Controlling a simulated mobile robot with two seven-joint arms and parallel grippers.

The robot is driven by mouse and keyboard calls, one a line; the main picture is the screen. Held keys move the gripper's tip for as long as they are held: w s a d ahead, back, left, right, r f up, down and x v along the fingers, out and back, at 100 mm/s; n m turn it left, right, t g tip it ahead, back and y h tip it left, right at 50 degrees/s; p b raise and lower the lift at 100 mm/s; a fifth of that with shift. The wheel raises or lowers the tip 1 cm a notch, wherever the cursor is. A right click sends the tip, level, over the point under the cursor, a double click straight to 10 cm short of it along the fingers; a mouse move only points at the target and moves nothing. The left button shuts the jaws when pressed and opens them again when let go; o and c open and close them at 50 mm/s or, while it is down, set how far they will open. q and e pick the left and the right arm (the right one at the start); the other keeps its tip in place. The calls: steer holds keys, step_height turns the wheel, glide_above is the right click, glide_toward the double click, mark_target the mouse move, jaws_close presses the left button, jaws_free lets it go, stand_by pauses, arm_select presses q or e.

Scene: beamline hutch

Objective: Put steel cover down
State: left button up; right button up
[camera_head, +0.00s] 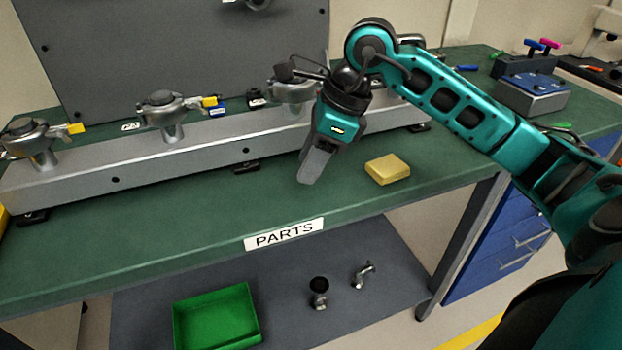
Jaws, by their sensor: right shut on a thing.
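My right gripper (314,167) comes in from the right and points down over the green bench top, in front of the metal rail. Its grey fingers are shut, and the steel cover between them is hidden from this side, so I cannot make out its shape. I cannot tell whether the fingertips touch the bench. A yellow block (387,169) lies on the bench just right of the fingers. My left gripper is not in view.
The rail (205,148) carries several clamped fittings, one (171,112) with a yellow tag. The bench front (150,235) is clear. On the lower shelf are a green tray (216,318) and two small metal fittings (319,292). A blue-topped box (533,90) stands right.

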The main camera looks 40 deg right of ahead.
step_height(320, 180, down, 4)
steer(key=shift+r+b, duration=0.1)
steer(key=shift+b, duration=0.2)
steer(key=shift+f, duration=0.2)
steer(key=o, duration=1.1)
steer(key=shift+c, duration=0.2)
